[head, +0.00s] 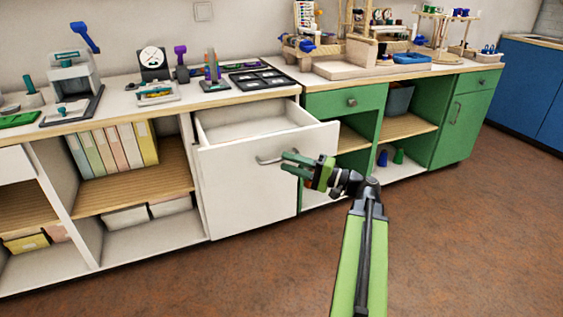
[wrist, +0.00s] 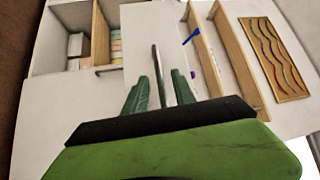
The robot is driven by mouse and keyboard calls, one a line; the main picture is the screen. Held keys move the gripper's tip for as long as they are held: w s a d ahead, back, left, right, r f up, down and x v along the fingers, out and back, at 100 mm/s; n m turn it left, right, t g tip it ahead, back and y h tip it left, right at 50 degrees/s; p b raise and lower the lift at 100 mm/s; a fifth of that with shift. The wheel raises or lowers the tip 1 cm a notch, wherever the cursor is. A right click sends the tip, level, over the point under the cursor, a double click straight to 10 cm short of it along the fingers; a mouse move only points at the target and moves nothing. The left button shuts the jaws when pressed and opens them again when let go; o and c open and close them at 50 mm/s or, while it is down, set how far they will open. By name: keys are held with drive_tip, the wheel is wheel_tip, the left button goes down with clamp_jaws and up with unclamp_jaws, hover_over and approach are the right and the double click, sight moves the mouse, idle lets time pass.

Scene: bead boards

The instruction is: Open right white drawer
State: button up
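The right white drawer (head: 250,180) is pulled partway out of the white cabinet, and its empty inside shows above the tall front. Its grey bar handle (head: 268,160) is on the upper right of that front. My gripper (head: 287,163) is at the right part of the handle. In the wrist view the handle (wrist: 158,70) runs between the two green fingers of my gripper (wrist: 161,80), with a narrow gap on each side. The fingers look open around the bar; contact is hard to see.
The white countertop (head: 120,100) holds several tools and a black tray (head: 262,79). Left of the drawer is an open shelf (head: 130,190) with coloured binders (head: 110,147). A green cabinet (head: 465,115) stands to the right. The brown floor (head: 200,285) in front is clear.

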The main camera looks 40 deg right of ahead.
drive_tip(key=b+v, duration=0.1)
drive_tip(key=v, duration=1.3)
drive_tip(key=shift+b, duration=0.3)
